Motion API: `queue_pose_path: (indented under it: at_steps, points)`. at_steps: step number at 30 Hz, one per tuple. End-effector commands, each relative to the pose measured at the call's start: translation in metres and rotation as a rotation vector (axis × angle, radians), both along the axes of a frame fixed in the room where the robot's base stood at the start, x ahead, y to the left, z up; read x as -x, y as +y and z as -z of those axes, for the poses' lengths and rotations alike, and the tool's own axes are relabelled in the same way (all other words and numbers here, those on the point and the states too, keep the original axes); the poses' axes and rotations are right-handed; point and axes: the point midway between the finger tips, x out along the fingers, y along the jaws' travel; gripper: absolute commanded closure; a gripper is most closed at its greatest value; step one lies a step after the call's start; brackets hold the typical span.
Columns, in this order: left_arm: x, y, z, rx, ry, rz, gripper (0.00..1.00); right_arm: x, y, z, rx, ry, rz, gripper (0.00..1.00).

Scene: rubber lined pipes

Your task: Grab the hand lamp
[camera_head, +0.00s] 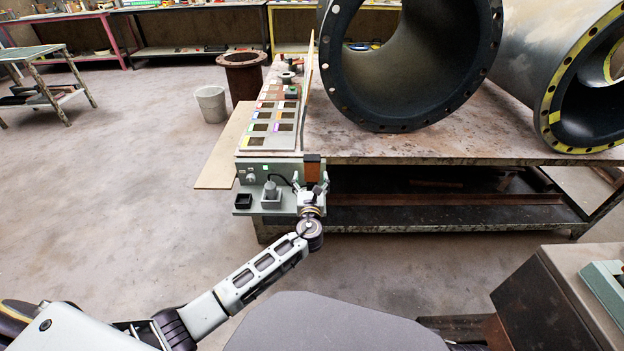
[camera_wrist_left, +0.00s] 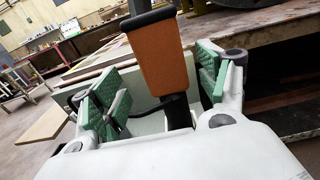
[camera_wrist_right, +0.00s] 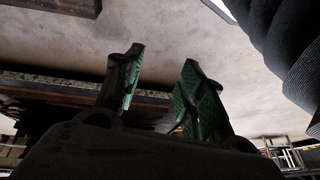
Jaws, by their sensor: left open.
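The hand lamp (camera_head: 312,170) has an orange body with a dark top and stands upright at the right end of the grey-green holder by the bench corner. In the left wrist view the lamp (camera_wrist_left: 160,65) rises between the green finger pads, with a dark lower part below the orange. My left gripper (camera_head: 312,189) is open, with one finger on each side of the lamp. Gaps show between pads and lamp, most clearly on the left. My right gripper (camera_wrist_right: 162,75) is open and empty in its wrist view, and is outside the head view.
The holder (camera_head: 245,198) also bears a small black box (camera_head: 243,201) and a grey socket (camera_head: 271,196). The bench (camera_head: 420,150) carries large flanged pipes (camera_head: 400,60). A bucket (camera_head: 211,103) stands on the floor behind. Open floor lies to the left.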

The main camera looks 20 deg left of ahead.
Motion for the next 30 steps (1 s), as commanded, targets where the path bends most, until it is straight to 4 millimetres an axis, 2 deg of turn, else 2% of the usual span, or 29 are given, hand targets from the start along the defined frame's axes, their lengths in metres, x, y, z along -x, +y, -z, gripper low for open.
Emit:
queue_pose_path:
  at_steps: [7, 9, 15, 21, 30]
  points:
    - [-0.015, 0.002, -0.002, 0.000, -0.002, 0.000, 0.25, -0.005, 0.005, 0.009, -0.022, -0.023, 0.001, 0.60]
    - [-0.022, 0.003, -0.003, 0.000, -0.002, 0.000, 0.25, -0.002, 0.008, 0.024, -0.035, -0.022, 0.007, 0.60]
    - [-0.040, 0.008, -0.005, 0.000, -0.001, -0.001, 0.25, -0.004, 0.012, 0.041, -0.061, -0.045, 0.012, 0.60]
    - [-0.049, 0.010, -0.005, 0.000, 0.001, 0.001, 0.25, -0.005, 0.014, 0.046, -0.073, -0.059, 0.016, 0.60]
    - [-0.050, 0.010, -0.006, 0.000, 0.001, 0.001, 0.25, -0.006, 0.014, 0.046, -0.074, -0.061, 0.016, 0.60]
